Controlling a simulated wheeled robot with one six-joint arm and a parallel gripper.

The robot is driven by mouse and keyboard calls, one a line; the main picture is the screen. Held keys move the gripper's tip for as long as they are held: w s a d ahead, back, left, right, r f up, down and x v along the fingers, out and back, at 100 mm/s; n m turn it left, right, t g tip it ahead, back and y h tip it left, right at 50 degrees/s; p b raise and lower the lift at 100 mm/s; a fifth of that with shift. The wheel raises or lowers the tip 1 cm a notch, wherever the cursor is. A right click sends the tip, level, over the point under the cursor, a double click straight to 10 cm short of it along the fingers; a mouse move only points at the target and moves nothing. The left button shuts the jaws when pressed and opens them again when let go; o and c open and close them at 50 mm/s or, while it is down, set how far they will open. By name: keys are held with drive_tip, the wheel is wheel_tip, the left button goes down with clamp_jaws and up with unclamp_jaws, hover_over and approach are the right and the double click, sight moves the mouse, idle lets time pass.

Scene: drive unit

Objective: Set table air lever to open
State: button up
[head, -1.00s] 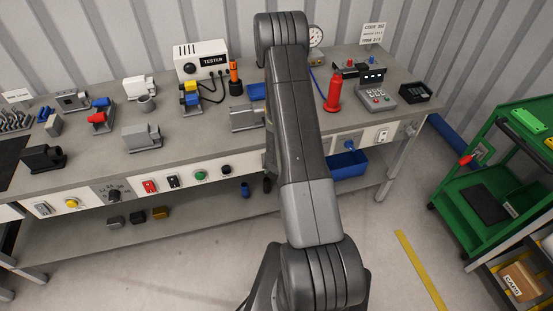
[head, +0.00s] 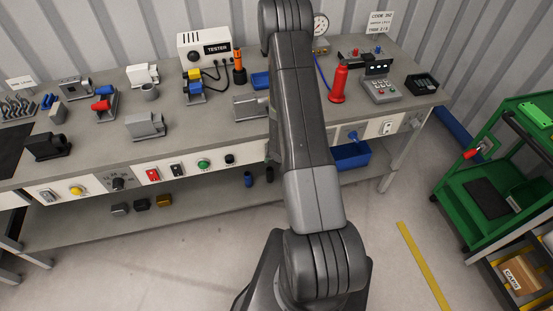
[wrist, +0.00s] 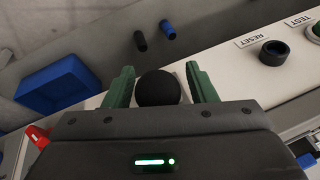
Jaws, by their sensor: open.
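In the wrist view a black round knob (wrist: 158,88) stands out by the pale front panel of the bench. My gripper (wrist: 158,76) is open, with one green finger on each side of the knob. I cannot tell whether the fingers touch it. The knob looks like the end of a lever, but its shaft, label and position are hidden. In the head view my arm covers the knob and most of my gripper.
The front panel (head: 203,175) carries a black RESET button (wrist: 273,52) and a green button (head: 204,163). A green cart (head: 480,190) stands at the right. Floor in front is clear.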

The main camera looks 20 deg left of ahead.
drive_tip(key=p+v, duration=0.3)
drive_tip(key=v, duration=1)
drive_tip(key=shift+r, duration=0.4)
drive_tip(key=shift+f, duration=0.1)
drive_tip(key=b+x, duration=0.3)
drive_tip(key=x, duration=1)
drive_tip(key=shift+f, duration=0.35)
drive_tip(key=shift+r, duration=0.1)
